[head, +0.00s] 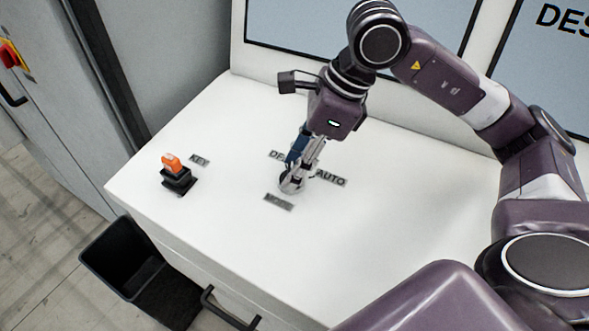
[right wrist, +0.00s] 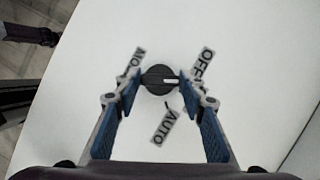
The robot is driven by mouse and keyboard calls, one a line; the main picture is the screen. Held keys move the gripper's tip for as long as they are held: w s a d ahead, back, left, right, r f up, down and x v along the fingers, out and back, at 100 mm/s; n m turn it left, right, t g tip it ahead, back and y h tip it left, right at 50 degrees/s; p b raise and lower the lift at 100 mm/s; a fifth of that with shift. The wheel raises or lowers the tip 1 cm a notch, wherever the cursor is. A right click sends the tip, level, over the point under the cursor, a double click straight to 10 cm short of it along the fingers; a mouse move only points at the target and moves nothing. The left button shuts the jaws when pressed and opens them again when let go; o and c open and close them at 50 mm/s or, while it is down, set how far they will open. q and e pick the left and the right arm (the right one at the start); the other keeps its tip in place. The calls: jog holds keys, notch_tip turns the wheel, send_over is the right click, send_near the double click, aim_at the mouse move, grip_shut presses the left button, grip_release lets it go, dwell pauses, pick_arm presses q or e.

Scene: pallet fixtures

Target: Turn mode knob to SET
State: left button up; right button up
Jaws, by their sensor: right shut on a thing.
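The mode knob (right wrist: 158,79) is a small round black knob with a white pointer mark, on the white console top. In the head view the right gripper (head: 293,182) hides most of the knob. I see no SET label.
An orange key switch (head: 172,163) on a black base stands at left beside the KEY label (head: 199,159). Screens (head: 330,25) rise behind the console (head: 390,250). A black bin (head: 120,255) is on the floor at left. The console's right part is bare.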

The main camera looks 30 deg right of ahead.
jog(key=m+b, duration=0.1)
jog(key=m, duration=0.2)
jog(key=shift+s+a+f+t+h, duration=0.1)
jog(key=shift+t+h, duration=0.3)
jog(key=shift+m+t+h+b, duration=0.3)
jog(key=shift+m+b, duration=0.15)
jog(key=shift+m, duration=0.75)
jog(key=o, duration=1.2)
jog(key=shift+c, duration=0.2)
jog(key=v, duration=1.2)
jog(key=shift+a, duration=0.1)
